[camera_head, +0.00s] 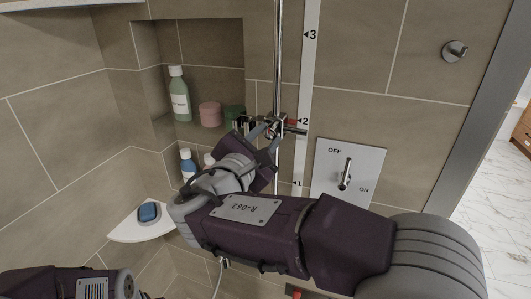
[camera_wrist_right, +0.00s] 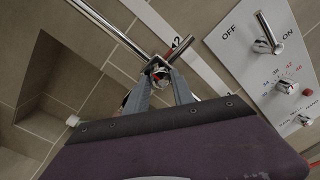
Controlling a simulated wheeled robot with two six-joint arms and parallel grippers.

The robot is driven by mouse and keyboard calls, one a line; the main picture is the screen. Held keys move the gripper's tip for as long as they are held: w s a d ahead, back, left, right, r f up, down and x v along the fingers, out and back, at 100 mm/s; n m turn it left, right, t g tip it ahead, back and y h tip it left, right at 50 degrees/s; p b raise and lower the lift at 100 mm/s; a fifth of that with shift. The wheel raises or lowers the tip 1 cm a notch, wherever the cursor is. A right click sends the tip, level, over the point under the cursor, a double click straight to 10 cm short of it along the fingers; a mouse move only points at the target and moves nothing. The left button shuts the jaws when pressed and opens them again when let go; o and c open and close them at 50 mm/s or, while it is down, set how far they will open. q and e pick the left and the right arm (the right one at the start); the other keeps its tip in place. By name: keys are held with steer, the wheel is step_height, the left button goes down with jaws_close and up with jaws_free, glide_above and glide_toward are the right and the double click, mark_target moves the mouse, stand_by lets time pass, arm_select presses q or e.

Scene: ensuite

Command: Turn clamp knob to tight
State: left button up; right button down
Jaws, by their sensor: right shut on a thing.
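The chrome shower rail (camera_head: 278,60) runs upright on the tiled wall, with a clamp (camera_head: 281,122) on it near mark 2 of the white scale strip. My right gripper (camera_head: 268,130) is at the clamp. In the right wrist view, the fingers of my right gripper (camera_wrist_right: 160,84) close around the small clamp knob (camera_wrist_right: 158,72), in front of the clamp body. The fingers hide much of the knob, so its turn position cannot be read. Part of my left arm shows at the lower left of the head view, without its gripper.
A wall niche (camera_head: 212,45) left of the rail holds a green bottle (camera_head: 179,95) and a pink jar (camera_head: 210,114). A control plate (camera_head: 368,165) with an ON/OFF lever (camera_head: 346,174) is right of the rail. A corner shelf (camera_head: 140,232) holds a blue item (camera_head: 149,212).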

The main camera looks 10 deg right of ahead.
steer(key=m+b, duration=0.1)
steer(key=b, duration=0.1)
steer(key=m+b, duration=0.4)
steer(key=shift+f, duration=0.3)
steer(key=shift+r+m+y+b, duration=0.15)
steer(key=shift+m+b, duration=0.7)
steer(key=shift+b, duration=0.1)
steer(key=shift+r+m+y+b, duration=0.1)
steer(key=shift+m+y+b, duration=0.05)
steer(key=shift+m+b, duration=0.75)
steer(key=c, duration=1.1)
jaws_free()
steer(key=shift+s, duration=0.1)
steer(key=b+v, duration=0.1)
steer(key=v, duration=0.8)
steer(key=shift+f, duration=0.1)
